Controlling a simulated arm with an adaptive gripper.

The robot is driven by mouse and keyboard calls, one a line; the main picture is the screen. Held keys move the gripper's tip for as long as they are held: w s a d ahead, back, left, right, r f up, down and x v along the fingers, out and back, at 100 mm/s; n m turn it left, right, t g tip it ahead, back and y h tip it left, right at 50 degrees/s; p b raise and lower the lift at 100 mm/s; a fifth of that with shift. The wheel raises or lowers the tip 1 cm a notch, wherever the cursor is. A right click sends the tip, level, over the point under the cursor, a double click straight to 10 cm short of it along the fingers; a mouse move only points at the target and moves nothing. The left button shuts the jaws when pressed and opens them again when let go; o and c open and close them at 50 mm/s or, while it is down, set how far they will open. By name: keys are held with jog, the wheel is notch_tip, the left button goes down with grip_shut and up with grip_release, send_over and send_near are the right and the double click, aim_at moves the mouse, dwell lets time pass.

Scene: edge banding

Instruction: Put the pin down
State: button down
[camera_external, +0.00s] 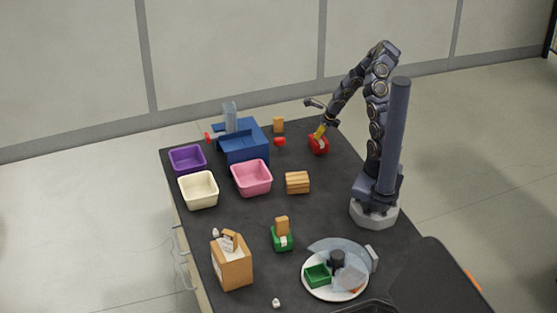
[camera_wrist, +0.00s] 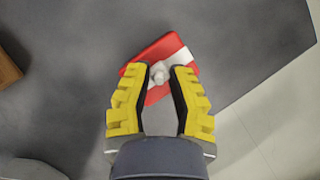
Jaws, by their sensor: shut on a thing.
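The pin (camera_wrist: 160,73) is a small, pale grey piece with a rounded head. It sits between the fingertips of my gripper (camera_wrist: 160,80) in the wrist view. My gripper's yellow fingers are shut on it. Below it is a red block (camera_wrist: 152,52) with a white band, lying near the table's edge. In the outside view my gripper (camera_external: 319,134) points down at this red block (camera_external: 318,147) at the back right of the table. The pin is too small to make out there, and I cannot tell whether it touches the block.
A wooden block (camera_external: 297,182) lies nearer the front.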

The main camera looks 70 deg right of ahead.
jog(key=c, duration=0.9)
grip_release()
